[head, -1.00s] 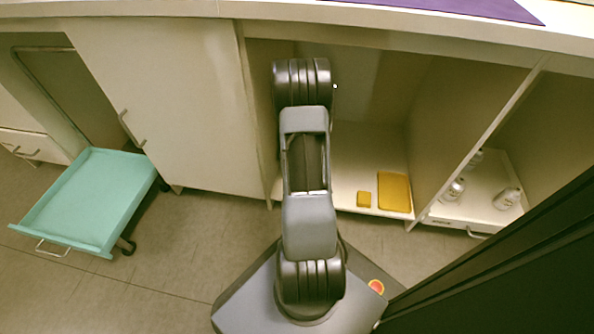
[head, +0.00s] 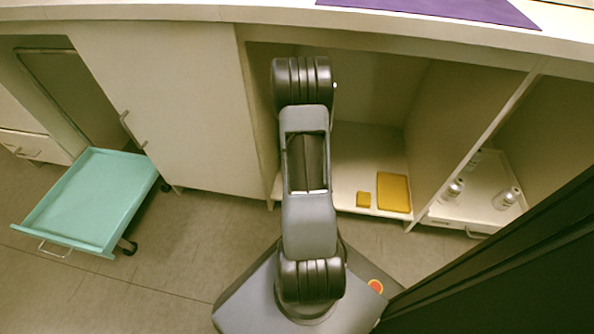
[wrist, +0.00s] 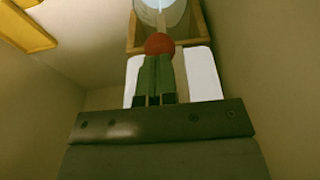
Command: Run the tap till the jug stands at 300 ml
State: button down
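In the wrist view my gripper (wrist: 155,62) has its two green fingers close together, with only a thin dark line between them. A round red knob (wrist: 159,43) is right at the fingertips, wider than the gap between them; it looks to be touching them, not gripped between them. Beyond it at the top edge is a pale, clear round vessel (wrist: 178,12), perhaps the jug, cut off by the frame. Its level and any marks cannot be read. A spout cannot be made out. In the head view my arm hides the gripper, knob and vessel.
A brown frame (wrist: 133,40) surrounds the vessel. The open cupboard holds a yellow board (head: 393,192) and a small yellow block (head: 363,199). Several bottles (head: 507,198) stand in the right bay (head: 478,213). A teal cart (head: 85,200) is at left; a purple mat (head: 440,8) lies above.

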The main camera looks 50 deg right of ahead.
jog(key=shift+r+p, duration=0.45)
jog(key=shift+r, duration=0.15)
jog(key=d+p+v, duration=0.1)
jog(key=p+v, duration=0.4)
jog(key=v, duration=0.1)
jog(key=shift+w+r, duration=0.3)
jog(key=shift+r, duration=0.05)
jog(key=shift+a, duration=0.1)
